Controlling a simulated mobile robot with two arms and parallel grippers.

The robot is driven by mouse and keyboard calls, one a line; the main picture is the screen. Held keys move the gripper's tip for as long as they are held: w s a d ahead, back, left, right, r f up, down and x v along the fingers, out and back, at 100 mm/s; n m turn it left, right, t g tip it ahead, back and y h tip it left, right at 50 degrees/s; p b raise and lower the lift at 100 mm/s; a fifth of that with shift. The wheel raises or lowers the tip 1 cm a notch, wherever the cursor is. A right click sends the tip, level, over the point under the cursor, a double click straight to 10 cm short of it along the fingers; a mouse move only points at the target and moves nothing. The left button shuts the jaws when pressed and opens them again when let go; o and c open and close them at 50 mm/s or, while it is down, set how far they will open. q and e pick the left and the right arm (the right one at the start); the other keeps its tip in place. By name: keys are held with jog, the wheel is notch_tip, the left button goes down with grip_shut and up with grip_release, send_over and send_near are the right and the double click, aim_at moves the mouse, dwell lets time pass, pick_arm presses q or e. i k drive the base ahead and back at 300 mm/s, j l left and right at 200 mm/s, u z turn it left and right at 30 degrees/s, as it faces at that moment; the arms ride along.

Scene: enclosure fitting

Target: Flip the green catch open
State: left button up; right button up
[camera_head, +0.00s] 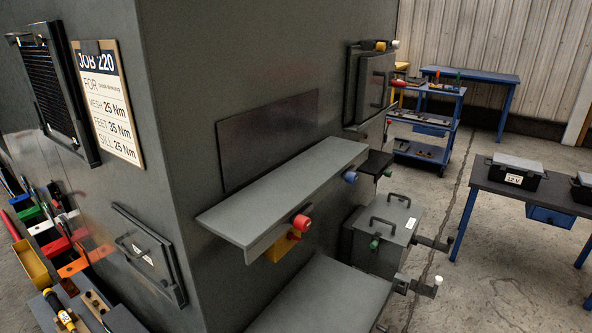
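A green knob-like catch (374,244) sits on the front of a grey box (400,225) with a handled lid, low on the right side of the large enclosure. A second, smaller green knob (388,172) shows above it, on a dark box (374,163) partly hidden behind the grey shelf. I cannot tell from this view which one is the task's catch, or whether either is open. Neither of my grippers shows.
The grey shelf (285,185) juts out, with red (301,222) and blue (350,177) knobs at its edge. Dark brackets (434,243) stick out right of the grey box, one white-tipped (437,280). A workbench (530,195) stands right; open floor (470,270) lies between.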

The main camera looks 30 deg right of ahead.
aim_at(374, 245)
jog(key=z, duration=1.6)
